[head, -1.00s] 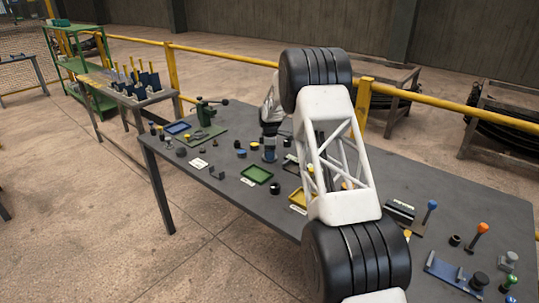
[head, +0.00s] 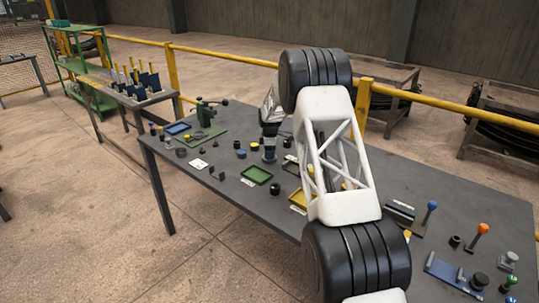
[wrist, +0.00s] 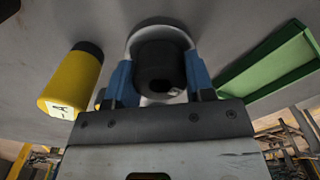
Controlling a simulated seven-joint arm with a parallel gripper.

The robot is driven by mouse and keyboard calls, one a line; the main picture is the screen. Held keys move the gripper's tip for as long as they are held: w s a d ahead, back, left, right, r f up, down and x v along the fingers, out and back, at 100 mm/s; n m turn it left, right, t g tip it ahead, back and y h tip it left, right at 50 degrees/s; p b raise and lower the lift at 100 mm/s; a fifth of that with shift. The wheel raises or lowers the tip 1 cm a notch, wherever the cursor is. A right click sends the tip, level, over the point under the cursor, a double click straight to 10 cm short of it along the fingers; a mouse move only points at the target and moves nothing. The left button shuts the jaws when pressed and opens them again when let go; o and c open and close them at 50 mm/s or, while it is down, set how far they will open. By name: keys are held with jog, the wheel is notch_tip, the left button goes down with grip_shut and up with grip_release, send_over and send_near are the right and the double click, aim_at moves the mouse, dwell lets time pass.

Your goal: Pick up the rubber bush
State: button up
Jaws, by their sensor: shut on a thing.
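The rubber bush (wrist: 158,72) is a black cylinder with a hole in its near end, seen in the wrist view. My gripper (wrist: 160,78) has its two blue fingers on either side of it and is shut on it. A pale round rim shows around the bush's far end. In the head view my gripper (head: 269,155) is low over the middle of the table. The bush cannot be made out there, and I cannot tell whether it is clear of the tabletop.
A yellow cylinder (wrist: 72,80) with a black end and a label is left of my gripper. A green tray (wrist: 270,66) is to its right. Several small parts lie around on the dark table (head: 160,158). A green press (head: 206,113) stands at the back left.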

jog(key=shift+r, duration=0.15)
jog(key=shift+r, duration=1.65)
jog(key=s, duration=0.5)
jog(key=s+r, duration=0.1)
jog(key=s, duration=0.4)
jog(key=s+d, duration=0.1)
jog(key=s, duration=0.5)
jog(key=shift+r, duration=0.2)
jog(key=s+d+r+n, duration=0.2)
jog(key=s+d, duration=0.3)
jog(key=s, duration=0.2)
jog(key=s+d+r+n, duration=0.2)
jog(key=s+d, duration=0.3)
jog(key=s, duration=0.2)
jog(key=shift+s+d+n, duration=0.3)
jog(key=shift+s, duration=0.05)
jog(key=shift+f, duration=0.1)
jog(key=shift+f, duration=3.05)
